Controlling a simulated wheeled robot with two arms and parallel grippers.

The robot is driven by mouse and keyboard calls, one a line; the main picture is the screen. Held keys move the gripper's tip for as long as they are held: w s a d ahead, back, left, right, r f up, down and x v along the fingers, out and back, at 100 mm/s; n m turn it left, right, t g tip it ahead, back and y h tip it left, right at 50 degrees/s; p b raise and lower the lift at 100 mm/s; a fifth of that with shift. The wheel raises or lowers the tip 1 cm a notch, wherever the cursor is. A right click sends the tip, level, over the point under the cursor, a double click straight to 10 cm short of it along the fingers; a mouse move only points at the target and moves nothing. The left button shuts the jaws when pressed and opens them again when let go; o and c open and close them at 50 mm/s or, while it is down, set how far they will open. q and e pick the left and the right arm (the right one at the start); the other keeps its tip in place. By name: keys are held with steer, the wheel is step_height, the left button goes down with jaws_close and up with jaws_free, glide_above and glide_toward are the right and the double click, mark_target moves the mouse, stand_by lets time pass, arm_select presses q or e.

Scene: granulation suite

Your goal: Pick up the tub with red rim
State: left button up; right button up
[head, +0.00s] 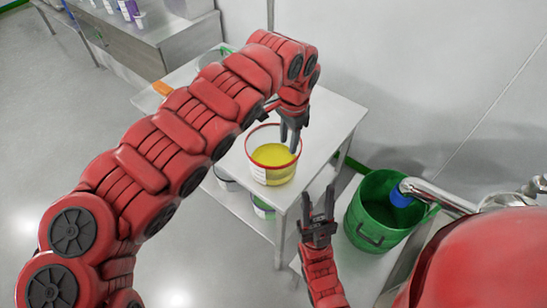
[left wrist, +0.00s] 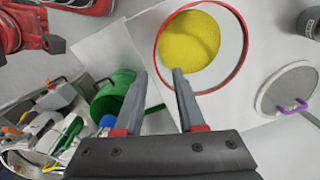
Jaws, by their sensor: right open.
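The tub with the red rim (head: 272,173), clear-walled with yellow contents, stands upright on a white table. It also shows in the left wrist view (left wrist: 190,42). My left gripper (head: 291,138) is open at the tub's right side in the head view. In the left wrist view its fingers (left wrist: 158,75) are apart, one outside the red rim and the other overlapping the tub's opening. I cannot tell whether they touch it. My right gripper (head: 319,205) is open and empty, below and to the right of the tub in the head view.
A green bucket (head: 360,228) stands right of the white table (head: 335,118). A round lid with a purple handle (left wrist: 285,90) lies right of the tub in the left wrist view. Tubs sit on the lower shelf. A grey cabinet (head: 150,52) stands at the back left.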

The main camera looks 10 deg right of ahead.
arm_select(q)
steer(key=p, duration=0.3)
glide_above(287, 176)
step_height(287, 176, down, 9)
steer(key=shift+s+a, duration=0.15)
steer(key=shift+f, duration=0.55)
steer(key=shift+f+p, duration=0.5)
steer(key=shift+f, duration=0.05)
steer(key=f, duration=0.1)
steer(key=f+p, duration=0.1)
steer(key=f, duration=0.1)
steer(key=shift+d, duration=0.35)
steer(key=shift+w+a+f, duration=0.15)
steer(key=shift+w+f, duration=0.05)
steer(key=shift+f, duration=0.35)
jaws_close()
